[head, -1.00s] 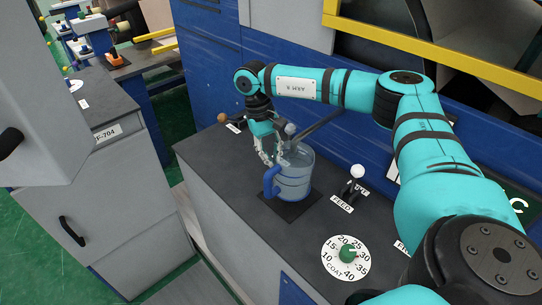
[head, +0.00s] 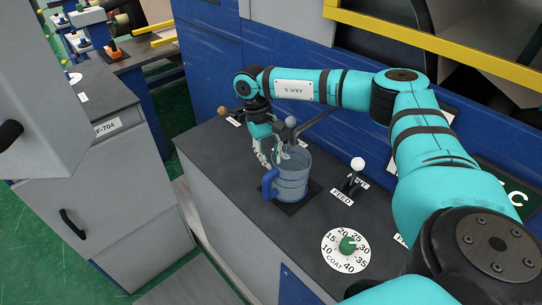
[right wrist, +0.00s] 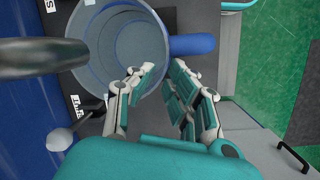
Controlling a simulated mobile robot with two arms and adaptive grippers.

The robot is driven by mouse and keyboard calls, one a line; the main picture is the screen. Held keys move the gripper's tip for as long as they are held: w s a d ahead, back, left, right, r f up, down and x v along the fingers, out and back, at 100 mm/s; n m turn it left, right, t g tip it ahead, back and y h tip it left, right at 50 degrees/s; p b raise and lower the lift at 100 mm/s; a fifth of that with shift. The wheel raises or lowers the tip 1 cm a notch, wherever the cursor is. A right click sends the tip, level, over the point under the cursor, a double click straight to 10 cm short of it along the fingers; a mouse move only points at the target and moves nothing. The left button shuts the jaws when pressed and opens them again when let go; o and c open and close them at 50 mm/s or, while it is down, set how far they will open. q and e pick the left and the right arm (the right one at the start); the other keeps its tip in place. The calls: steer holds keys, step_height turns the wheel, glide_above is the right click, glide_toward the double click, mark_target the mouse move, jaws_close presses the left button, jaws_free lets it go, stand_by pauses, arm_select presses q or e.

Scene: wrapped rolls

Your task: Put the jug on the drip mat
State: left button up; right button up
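The jug (head: 291,184) is a translucent blue-grey vessel with a blue handle on its left side. It stands upright over the dark drip mat (head: 291,209), which shows around its base. My right gripper (head: 267,157) is at the jug's rim on the far left side. In the right wrist view the open mouth of the jug (right wrist: 125,42) lies at the fingertips, with one finger of the right gripper (right wrist: 164,68) inside the rim and one outside, near the handle. The jug's wall is between them. My left gripper is out of view.
A knob-topped lever (head: 291,124) stands close behind the jug. A white-knobbed FEED lever (head: 356,172) and a COAT dial (head: 346,246) are to the right. A grey cabinet (head: 100,190) stands at left across a gap.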

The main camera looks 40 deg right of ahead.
steer(key=shift+o, duration=1)
steer(key=shift+r, duration=0.1)
steer(key=shift+r, duration=0.2)
steer(key=shift+r+p, duration=0.65)
steer(key=shift+p, duration=0.05)
steer(key=b+v, duration=0.4)
steer(key=v, duration=0.7)
steer(key=shift+r+b, duration=0.2)
steer(key=shift+b, duration=0.1)
steer(key=shift+w, duration=0.1)
